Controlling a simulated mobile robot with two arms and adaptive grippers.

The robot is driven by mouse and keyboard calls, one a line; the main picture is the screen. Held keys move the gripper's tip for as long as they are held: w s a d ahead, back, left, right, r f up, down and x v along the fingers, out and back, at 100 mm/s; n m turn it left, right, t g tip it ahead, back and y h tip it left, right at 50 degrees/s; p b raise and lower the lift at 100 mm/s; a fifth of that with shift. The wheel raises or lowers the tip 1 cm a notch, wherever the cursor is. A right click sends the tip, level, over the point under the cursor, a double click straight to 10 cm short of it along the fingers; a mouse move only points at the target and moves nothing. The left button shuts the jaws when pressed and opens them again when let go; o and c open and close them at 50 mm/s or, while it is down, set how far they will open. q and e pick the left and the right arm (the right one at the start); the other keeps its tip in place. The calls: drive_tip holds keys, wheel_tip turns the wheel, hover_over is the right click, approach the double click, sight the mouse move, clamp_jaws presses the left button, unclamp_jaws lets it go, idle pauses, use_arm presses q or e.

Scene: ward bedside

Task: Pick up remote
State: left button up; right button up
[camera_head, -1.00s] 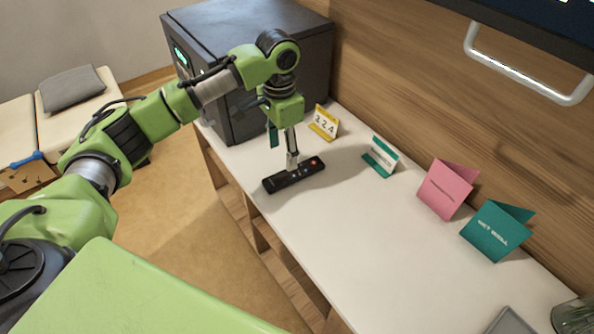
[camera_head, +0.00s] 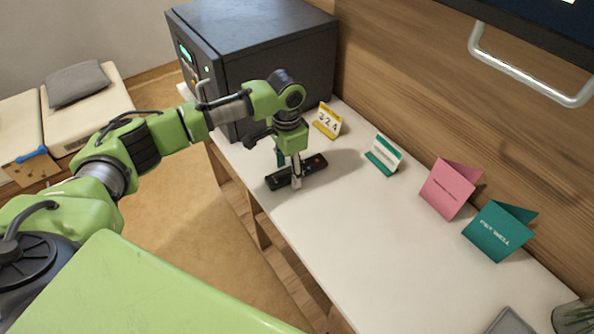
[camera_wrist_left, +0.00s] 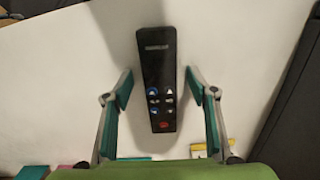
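The black remote (camera_head: 312,167) lies flat on the white table, near its left edge and in front of the dark safe. In the left wrist view the remote (camera_wrist_left: 157,78) lies lengthwise between my two open fingers, with clear gaps on both sides. My left gripper (camera_head: 296,184) points down at the remote in the head view and partly covers it. In the wrist view the left gripper (camera_wrist_left: 158,92) is open, its teal pads apart from the remote. My right gripper is not in view.
A dark safe (camera_head: 270,50) stands behind the remote. A yellow number card (camera_head: 327,121), a green-white card (camera_head: 384,155), a pink card (camera_head: 450,188) and a teal card (camera_head: 499,231) stand along the wall side. The white table (camera_head: 370,250) is clear in front.

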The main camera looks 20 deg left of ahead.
use_arm(q)
drive_tip(key=c, duration=1.2)
drive_tip(key=shift+r, duration=0.1)
